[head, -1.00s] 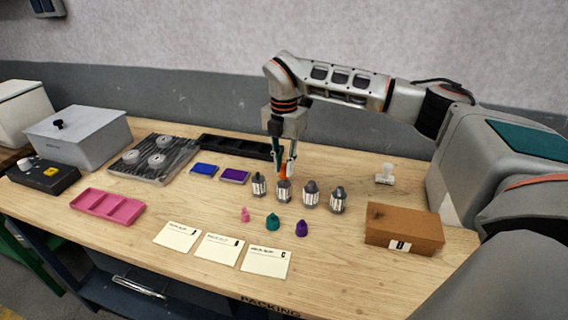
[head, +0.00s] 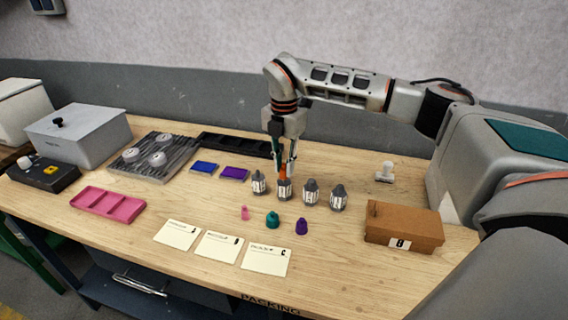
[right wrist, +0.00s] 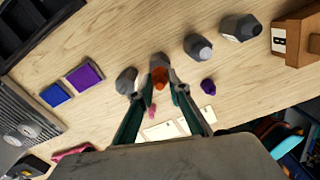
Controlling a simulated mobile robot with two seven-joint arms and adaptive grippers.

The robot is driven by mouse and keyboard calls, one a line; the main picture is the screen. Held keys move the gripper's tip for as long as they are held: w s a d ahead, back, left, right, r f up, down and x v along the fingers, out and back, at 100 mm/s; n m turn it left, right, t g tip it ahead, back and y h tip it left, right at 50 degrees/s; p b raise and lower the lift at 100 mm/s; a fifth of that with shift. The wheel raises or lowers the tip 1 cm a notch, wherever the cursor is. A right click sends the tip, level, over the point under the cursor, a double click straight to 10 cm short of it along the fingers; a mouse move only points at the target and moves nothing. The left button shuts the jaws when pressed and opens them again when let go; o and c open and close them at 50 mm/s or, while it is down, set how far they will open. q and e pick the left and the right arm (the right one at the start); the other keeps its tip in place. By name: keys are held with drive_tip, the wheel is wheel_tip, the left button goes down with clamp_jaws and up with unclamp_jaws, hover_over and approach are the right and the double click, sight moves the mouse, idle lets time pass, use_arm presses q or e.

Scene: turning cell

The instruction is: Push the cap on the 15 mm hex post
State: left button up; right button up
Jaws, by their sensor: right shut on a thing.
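My right gripper (head: 284,165) points down and is shut on an orange cap (head: 283,173). The cap is right at the top of the second dark grey post from the left (head: 284,190); I cannot tell how far it is seated. In the right wrist view the orange cap (right wrist: 159,77) lies between the fingertips (right wrist: 158,92), with the post partly hidden beneath it. Three other posts stand in the row: left (head: 259,184), third (head: 310,192) and right (head: 338,198). Their size labels are too small to read. My left gripper is out of view.
In front of the posts stand pink (head: 245,212), teal (head: 272,220) and purple (head: 301,227) caps, then several white cards (head: 222,246). A brown box (head: 403,226) is at right, a pink tray (head: 107,204) at left. A black tray (head: 232,145) lies behind.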

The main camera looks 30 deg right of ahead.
idle(0.4)
drive_tip(key=o, duration=0.8)
drive_tip(key=o, duration=0.4)
drive_tip(key=shift+o, duration=0.2)
drive_tip(key=shift+r, duration=2.45)
